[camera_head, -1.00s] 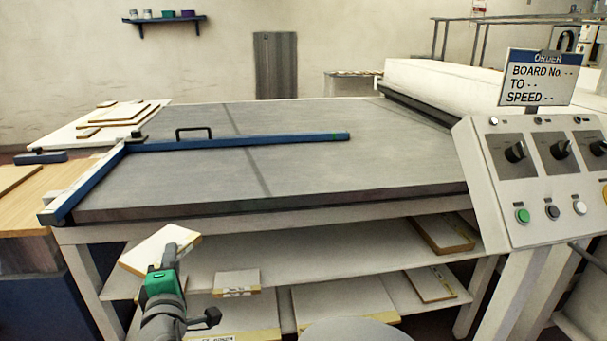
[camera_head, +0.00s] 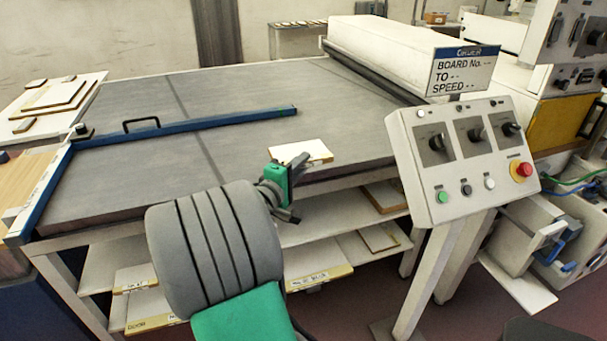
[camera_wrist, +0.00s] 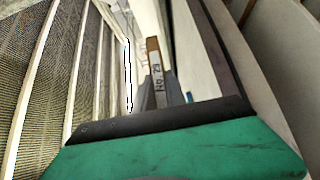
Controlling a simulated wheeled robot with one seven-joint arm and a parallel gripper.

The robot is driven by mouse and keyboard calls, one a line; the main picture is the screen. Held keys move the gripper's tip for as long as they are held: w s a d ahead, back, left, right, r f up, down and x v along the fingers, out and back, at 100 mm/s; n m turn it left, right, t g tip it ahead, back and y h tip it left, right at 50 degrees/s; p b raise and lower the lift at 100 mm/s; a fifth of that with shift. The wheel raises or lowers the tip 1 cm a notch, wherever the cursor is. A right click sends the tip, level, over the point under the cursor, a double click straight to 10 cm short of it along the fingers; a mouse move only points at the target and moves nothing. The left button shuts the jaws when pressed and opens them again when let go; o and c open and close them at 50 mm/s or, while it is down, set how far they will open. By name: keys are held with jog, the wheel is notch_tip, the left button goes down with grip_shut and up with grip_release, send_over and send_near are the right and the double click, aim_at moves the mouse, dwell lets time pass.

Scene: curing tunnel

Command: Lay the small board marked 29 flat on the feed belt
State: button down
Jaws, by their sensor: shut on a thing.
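The small board (camera_head: 302,151) is pale with a yellowish edge. In the wrist view its narrow edge (camera_wrist: 157,85) carries a label that reads No. 29. My gripper (camera_head: 284,167) is shut on this board and holds it roughly level at the front right edge of the feed belt. The feed belt (camera_head: 120,185) is the wide grey surface, with seam lines across it. The board overlaps the belt in the picture; I cannot tell whether it touches it. My arm hides part of the belt's front edge.
A blue bar with a handle (camera_head: 215,122) lies across the belt. A control panel (camera_head: 460,155) and a display sign (camera_head: 463,72) stand at the right. The white tunnel housing (camera_head: 400,55) is at the far end. Shelves below hold boards (camera_head: 318,278).

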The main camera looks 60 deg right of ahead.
jog(key=shift+w+d+f+b, duration=0.15)
jog(key=shift+w+d+f, duration=0.35)
jog(key=shift+d+f, duration=1.05)
jog(key=shift+w+d+f+b, duration=0.1)
jog(key=shift+w+d+f, duration=0.45)
jog(key=shift+d+f, duration=0.95)
jog(key=shift+w+d+f+b, duration=0.15)
jog(key=shift+w+d+f, duration=0.55)
jog(key=shift+f, duration=1.45)
jog(key=shift+s+d, duration=0.15)
jog(key=shift+s, duration=0.05)
jog(key=shift+f, duration=0.25)
jog(key=c, duration=1.4)
grip_release()
jog(key=shift+r, duration=0.1)
jog(key=shift+o, duration=0.2)
